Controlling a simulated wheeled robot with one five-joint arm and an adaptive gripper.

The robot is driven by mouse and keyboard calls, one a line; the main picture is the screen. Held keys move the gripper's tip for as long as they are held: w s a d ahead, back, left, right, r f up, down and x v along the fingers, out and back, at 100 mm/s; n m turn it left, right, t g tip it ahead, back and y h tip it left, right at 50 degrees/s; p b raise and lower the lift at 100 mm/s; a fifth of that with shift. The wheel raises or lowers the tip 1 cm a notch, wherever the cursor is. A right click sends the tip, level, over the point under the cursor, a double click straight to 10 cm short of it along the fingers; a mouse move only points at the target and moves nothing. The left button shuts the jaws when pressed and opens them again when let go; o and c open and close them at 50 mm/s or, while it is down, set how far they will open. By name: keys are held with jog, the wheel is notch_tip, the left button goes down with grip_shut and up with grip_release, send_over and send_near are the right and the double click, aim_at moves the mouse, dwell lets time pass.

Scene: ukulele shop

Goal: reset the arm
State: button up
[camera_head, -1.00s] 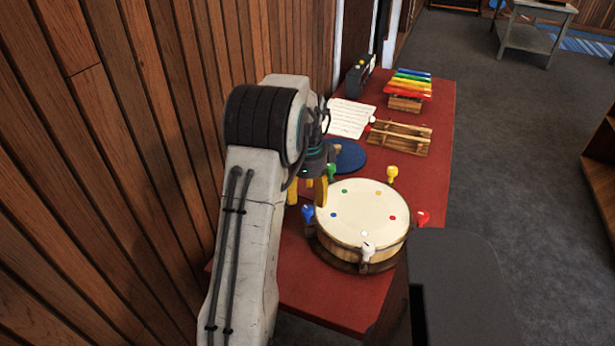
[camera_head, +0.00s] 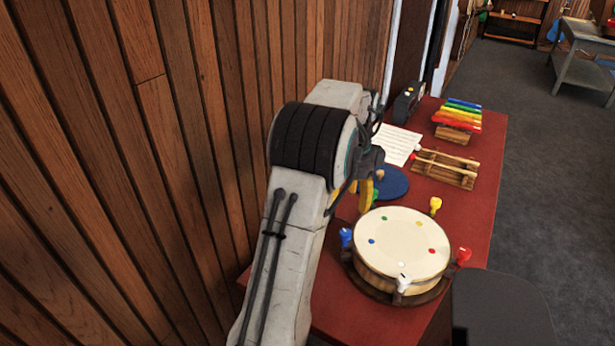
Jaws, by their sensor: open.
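My gripper (camera_head: 366,193) shows in the head view, partly hidden behind my own arm. I see nothing held between the fingers. My arm is bent, with its large joint in front of the wooden wall. The drum has a pale top with coloured dots and coloured pegs around its rim. A blue round mat (camera_head: 393,184) lies just behind the gripper.
A small xylophone (camera_head: 459,114), a wooden rack with sticks (camera_head: 446,168), a paper sheet (camera_head: 396,145) and a dark box (camera_head: 408,103) stand farther back on the table. The wooden wall (camera_head: 180,150) is close on the left.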

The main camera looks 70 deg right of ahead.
dwell(0.5)
jog(key=w+a+f+n+y, duration=0.1)
jog(key=a+f+n, duration=0.6)
jog(key=n, duration=0.8)
jog(key=w+a+r+n+t, duration=0.1)
jog(key=w+a+r+n, duration=0.3)
jog(key=a, duration=0.8)
jog(key=w+a+r+n+t, duration=0.1)
jog(key=w+a+r+n, duration=0.2)
jog(key=w+a+n, duration=0.6)
jog(key=w+a+r+n+t+h, duration=0.1)
jog(key=w+a+r+n, duration=0.3)
jog(key=a, duration=1.3)
jog(key=shift+w+r+n+t, duration=0.35)
jog(key=shift+w+n, duration=0.9)
jog(key=shift+n, duration=0.55)
